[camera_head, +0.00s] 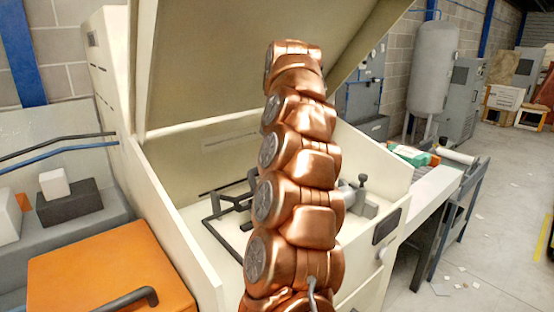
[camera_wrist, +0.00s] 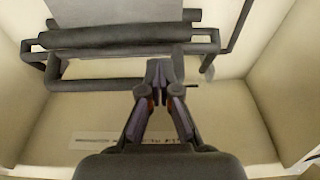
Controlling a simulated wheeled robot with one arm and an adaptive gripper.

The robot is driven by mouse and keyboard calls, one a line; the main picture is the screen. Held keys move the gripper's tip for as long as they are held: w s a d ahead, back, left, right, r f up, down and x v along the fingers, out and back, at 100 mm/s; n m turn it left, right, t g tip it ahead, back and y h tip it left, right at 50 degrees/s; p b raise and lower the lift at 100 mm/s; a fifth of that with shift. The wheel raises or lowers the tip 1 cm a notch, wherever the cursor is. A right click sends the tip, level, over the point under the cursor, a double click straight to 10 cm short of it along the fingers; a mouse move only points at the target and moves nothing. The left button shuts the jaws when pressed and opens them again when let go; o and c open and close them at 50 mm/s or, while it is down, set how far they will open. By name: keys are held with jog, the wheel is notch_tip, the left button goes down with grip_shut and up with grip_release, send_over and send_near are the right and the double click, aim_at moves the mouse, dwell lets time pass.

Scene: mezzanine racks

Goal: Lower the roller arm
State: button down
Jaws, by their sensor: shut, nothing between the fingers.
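The roller arm looks like a dark frame of bars (camera_head: 222,226) inside an open cream machine (camera_head: 168,235). In the wrist view a thick dark roller (camera_wrist: 118,37) lies across the upper left, with a thinner bar (camera_wrist: 95,85) below it. My gripper (camera_wrist: 165,70) is shut and empty. Its fingertips appear just below the roller, close to the right end of the thinner bar; I cannot tell whether they touch. In the head view my copper arm covers the middle of the machine and part of the frame, and my gripper cannot be made out.
The machine's large lid (camera_head: 235,65) stands raised over the cavity. Cream side walls enclose the frame. A printed label (camera_wrist: 125,137) is on the inner surface. An orange box (camera_head: 110,268) stands at left, and a white table (camera_head: 432,190) at right.

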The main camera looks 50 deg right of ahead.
jog(key=shift+w+d+f+p, duration=0.1)
jog(key=shift+w+f+p, duration=0.15)
jog(key=shift+f, duration=1.3)
jog(key=shift+w+f+p, duration=0.1)
jog(key=shift+w+f, duration=0.2)
jog(key=shift+f, duration=1.25)
jog(key=shift+w+d+f+p, duration=0.1)
jog(key=shift+w+f+p, duration=0.15)
jog(key=shift+f, duration=1.3)
jog(key=shift+f, duration=0.1)
jog(key=f+b, duration=0.1)
jog(key=b, duration=0.2)
jog(key=shift+s+f+t, duration=0.15)
jog(key=shift+f+t, duration=0.05)
jog(key=shift+t, duration=0.2)
jog(key=f+t+b, duration=0.1)
jog(key=b, duration=0.1)
jog(key=f+t+b, duration=0.1)
jog(key=b, duration=0.2)
jog(key=shift+s+a+f+b, duration=0.1)
jog(key=shift+s+f+b, duration=0.05)
jog(key=shift+s+b, duration=0.15)
jog(key=shift+f+t+b, duration=0.4)
jog(key=shift+f+b, duration=0.35)
jog(key=shift+b, duration=0.4)
jog(key=shift+r, duration=0.1)
